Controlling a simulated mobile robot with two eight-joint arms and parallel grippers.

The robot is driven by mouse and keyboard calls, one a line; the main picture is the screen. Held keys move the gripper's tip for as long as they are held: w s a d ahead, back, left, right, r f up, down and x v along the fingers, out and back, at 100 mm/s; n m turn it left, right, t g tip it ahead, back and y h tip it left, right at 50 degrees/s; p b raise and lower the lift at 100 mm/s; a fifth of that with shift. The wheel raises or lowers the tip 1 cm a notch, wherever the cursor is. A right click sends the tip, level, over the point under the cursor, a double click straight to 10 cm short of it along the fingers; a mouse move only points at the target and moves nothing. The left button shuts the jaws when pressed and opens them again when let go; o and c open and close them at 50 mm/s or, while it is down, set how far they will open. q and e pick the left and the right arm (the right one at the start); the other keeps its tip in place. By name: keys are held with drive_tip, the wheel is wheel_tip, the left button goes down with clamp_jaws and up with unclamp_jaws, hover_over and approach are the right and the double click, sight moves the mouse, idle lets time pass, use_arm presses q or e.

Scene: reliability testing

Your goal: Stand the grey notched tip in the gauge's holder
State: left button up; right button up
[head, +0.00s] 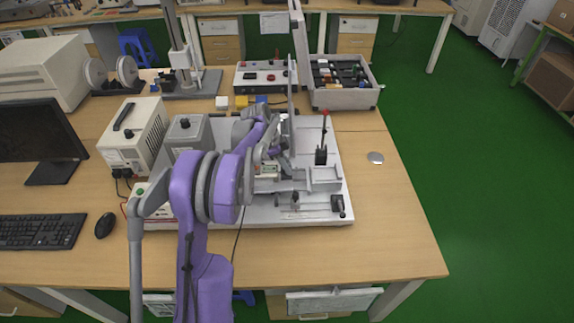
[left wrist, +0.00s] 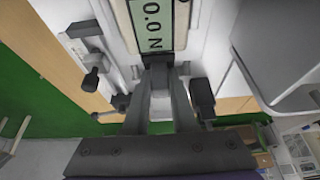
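The force gauge (head: 267,170) lies on the white test stand's base, its small display facing up. In the left wrist view the gauge (left wrist: 155,25) reads 0.0 N, just beyond my fingertips. My left gripper (left wrist: 159,68) is at the end of the gauge, its two dark grey fingers running close together towards it. A small dark grey piece shows at the fingertips; I cannot tell whether it is the notched tip, the holder or the finger ends. In the head view my left gripper (head: 280,155) is mostly hidden behind my purple arm. My right gripper is not in view.
The white base plate (head: 316,212) carries a red-knobbed lever (head: 323,135) and black clamps. An open grey case (head: 345,97) stands behind. A white instrument box (head: 135,133), monitor and keyboard (head: 40,232) stand left.

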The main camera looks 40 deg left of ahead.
use_arm(q)
drive_tip(key=v, duration=1.2)
drive_tip(key=s+d+r+n+y, duration=0.1)
drive_tip(key=s+d+n, duration=0.25)
drive_tip(key=d, duration=0.55)
drive_tip(key=s+d+r+n+y, duration=0.15)
drive_tip(key=s+d, duration=0.35)
drive_tip(key=d, duration=0.5)
drive_tip(key=s+d+f+n+t, duration=0.1)
drive_tip(key=s+d+f+n, duration=0.1)
drive_tip(key=s, duration=0.4)
drive_tip(key=s+d+f+n+t, duration=0.1)
drive_tip(key=s+d+f+n, duration=0.2)
drive_tip(key=s+d+f, duration=0.2)
drive_tip(key=shift+s+d+f+t+y, duration=0.35)
drive_tip(key=shift+s+d+y, duration=0.1)
drive_tip(key=shift+s+d, duration=0.7)
